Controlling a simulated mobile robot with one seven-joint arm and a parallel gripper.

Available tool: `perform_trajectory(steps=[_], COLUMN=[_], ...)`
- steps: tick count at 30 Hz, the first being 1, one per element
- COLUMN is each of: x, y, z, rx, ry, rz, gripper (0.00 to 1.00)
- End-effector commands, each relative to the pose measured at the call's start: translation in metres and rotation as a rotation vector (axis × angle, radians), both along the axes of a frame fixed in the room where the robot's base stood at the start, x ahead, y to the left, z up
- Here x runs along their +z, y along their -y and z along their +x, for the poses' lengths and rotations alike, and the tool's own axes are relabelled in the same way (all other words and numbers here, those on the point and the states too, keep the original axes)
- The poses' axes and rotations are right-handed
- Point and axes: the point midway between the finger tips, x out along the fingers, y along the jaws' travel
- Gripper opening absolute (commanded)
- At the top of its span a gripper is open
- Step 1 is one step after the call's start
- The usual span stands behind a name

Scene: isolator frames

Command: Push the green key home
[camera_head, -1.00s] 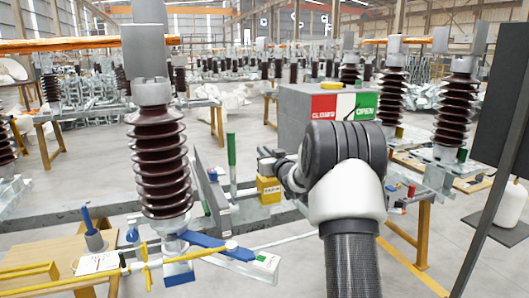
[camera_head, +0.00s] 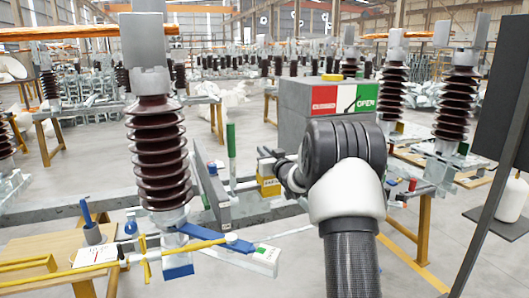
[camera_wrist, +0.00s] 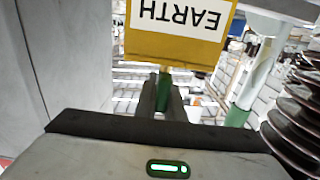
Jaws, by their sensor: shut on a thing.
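The green key (camera_wrist: 163,88) is between the fingertips of my gripper (camera_wrist: 163,102) in the wrist view. My gripper is shut on it. Its far end, with a small brass-coloured part, meets the lower edge of the yellow block marked EARTH (camera_wrist: 180,48). I cannot tell how deep the key sits in the block. In the head view the yellow block (camera_head: 268,186) stands left of my arm's wrist, with its label partly visible. The key is not visible there; my wrist is close to the block.
A green-topped post (camera_head: 231,150) stands left of the block and also shows in the wrist view (camera_wrist: 240,105). A brown ribbed insulator (camera_head: 160,155) and a blue lever (camera_head: 212,238) are further left. A grey box with CLOSED and OPEN signs (camera_head: 295,128) stands behind my arm.

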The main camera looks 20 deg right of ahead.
Motion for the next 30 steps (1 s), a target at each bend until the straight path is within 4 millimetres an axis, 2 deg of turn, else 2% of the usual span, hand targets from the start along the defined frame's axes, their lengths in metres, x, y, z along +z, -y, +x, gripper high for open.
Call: perform_trajectory(steps=[12,13,16,26,30], x=[0.0,0.0,0.0,0.0,0.001], y=[0.0,0.0,0.0,0.0,0.001], z=[0.0,0.0,0.0,-0.002,-0.017], rx=[0.0,0.0,0.0,0.0,-0.001], ry=[0.0,0.0,0.0,0.0,-0.001], rz=[0.0,0.0,0.0,0.0,0.0], gripper=[0.0,0.14,0.31,0.31,0.31])
